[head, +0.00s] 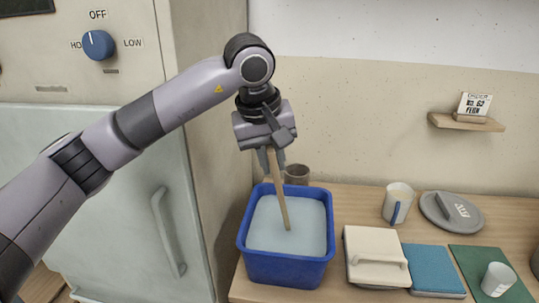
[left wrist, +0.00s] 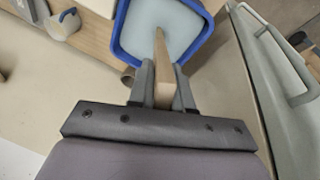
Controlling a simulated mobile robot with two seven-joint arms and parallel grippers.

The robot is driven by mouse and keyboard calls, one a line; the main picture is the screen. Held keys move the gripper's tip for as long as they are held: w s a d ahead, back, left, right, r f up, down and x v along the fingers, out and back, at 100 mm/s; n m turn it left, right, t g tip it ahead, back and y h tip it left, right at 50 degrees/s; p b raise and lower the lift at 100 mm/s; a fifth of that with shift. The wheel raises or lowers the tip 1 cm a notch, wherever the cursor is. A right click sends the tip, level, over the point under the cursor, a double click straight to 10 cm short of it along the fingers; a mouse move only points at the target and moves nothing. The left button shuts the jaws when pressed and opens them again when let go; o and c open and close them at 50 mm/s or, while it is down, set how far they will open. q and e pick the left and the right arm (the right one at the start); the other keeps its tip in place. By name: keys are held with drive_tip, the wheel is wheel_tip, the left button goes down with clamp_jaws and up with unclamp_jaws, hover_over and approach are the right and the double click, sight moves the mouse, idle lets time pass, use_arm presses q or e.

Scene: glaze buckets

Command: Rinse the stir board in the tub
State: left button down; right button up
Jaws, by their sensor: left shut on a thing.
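The stir board (head: 281,200) is a long, narrow strip of light wood. It stands nearly upright, slightly tilted, with its lower end in the pale water of the blue tub (head: 286,270). How deep it goes under the surface is hidden. My left gripper (head: 272,160) is shut on the stir board's upper part, above the tub. In the left wrist view the board (left wrist: 165,80) sits between both fingers and runs down into the water inside the blue rim (left wrist: 115,38). My right gripper is in neither view.
A brown cup (head: 297,174) stands close behind the tub. To its right are a cream lidded box (head: 372,272), a blue pad (head: 432,268), a mug (head: 398,200), a grey lid (head: 436,220) and a white cup (head: 498,279) on a green mat (head: 478,262). A cabinet (head: 130,190) stands left.

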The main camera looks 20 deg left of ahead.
sight(279, 187)
use_arm(q)
drive_tip(key=b+x, duration=0.1)
drive_tip(key=x, duration=0.2)
drive_tip(key=shift+w+a+r, duration=0.1)
drive_tip(key=shift+a, duration=0.05)
drive_tip(key=shift+b+x, duration=0.5)
drive_tip(key=shift+x, duration=0.3)
drive_tip(key=x, duration=0.1)
drive_tip(key=b+x, duration=0.1)
drive_tip(key=x, duration=0.1)
drive_tip(key=shift+w+a, duration=0.1)
drive_tip(key=shift+w, duration=0.2)
drive_tip(key=shift+b+x, duration=0.55)
drive_tip(key=shift+x, duration=0.35)
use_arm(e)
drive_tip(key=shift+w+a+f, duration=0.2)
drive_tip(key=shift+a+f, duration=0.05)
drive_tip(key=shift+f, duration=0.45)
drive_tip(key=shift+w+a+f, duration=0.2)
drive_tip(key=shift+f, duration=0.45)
use_arm(q)
drive_tip(key=shift+w+a, duration=0.1)
